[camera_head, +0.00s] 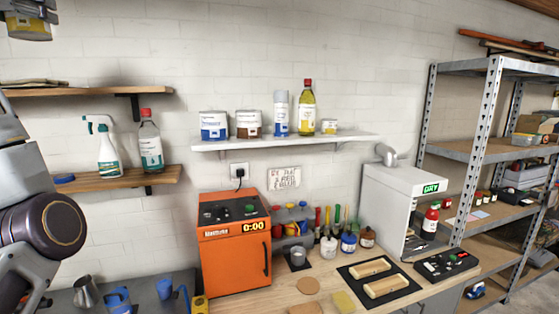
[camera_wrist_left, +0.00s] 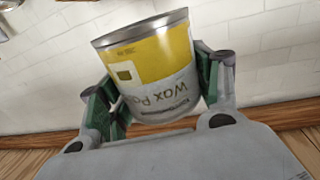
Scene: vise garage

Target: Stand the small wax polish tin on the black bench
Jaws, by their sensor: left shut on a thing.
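My left gripper (camera_head: 30,13) is high at the top left corner of the head view. It is shut on a wax polish tin (camera_head: 28,31) with a yellow and white label, well above the benches. In the left wrist view the tin (camera_wrist_left: 153,62) sits between the two green finger pads of the gripper (camera_wrist_left: 160,92), with its lettering upside down. A dark grey-black bench top (camera_head: 142,297) shows at the lower left. My right gripper is not in view.
Metal and blue jugs (camera_head: 87,292) stand on the dark bench. An orange oven (camera_head: 236,262) stands to its right. Above are wooden shelves (camera_head: 100,92) with bottles and a white shelf (camera_head: 352,137) with tins, including a small yellow-white one (camera_head: 329,127).

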